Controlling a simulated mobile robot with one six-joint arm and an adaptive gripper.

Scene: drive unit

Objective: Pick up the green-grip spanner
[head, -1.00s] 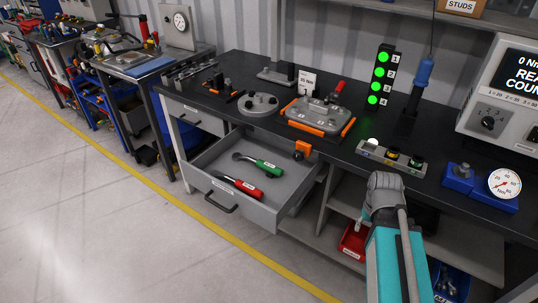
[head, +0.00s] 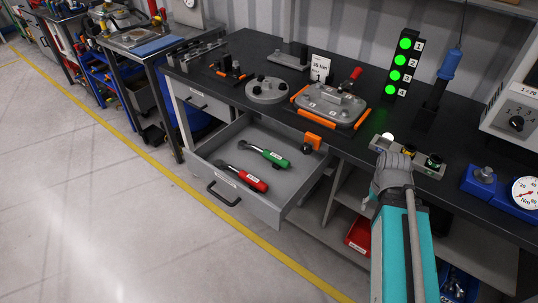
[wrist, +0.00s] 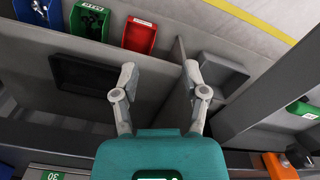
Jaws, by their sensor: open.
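The green-grip spanner (head: 275,158) lies flat in the open grey drawer (head: 238,201), its metal head toward the left. A red-grip spanner (head: 255,184) lies in front of it, apart from it. My gripper (wrist: 160,78) shows in the wrist view with its two fingers spread and nothing between them. It points at the open shelving under the bench, to one side of the drawer. A small green piece at the right edge of the wrist view may be the spanner's grip end; I cannot be sure.
The black bench top (head: 365,140) overhangs behind, carrying fixtures and a green light tower (head: 404,62). Red bin (wrist: 140,35) and green bin (wrist: 88,20) sit on the shelf. Floor left of the drawer is clear.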

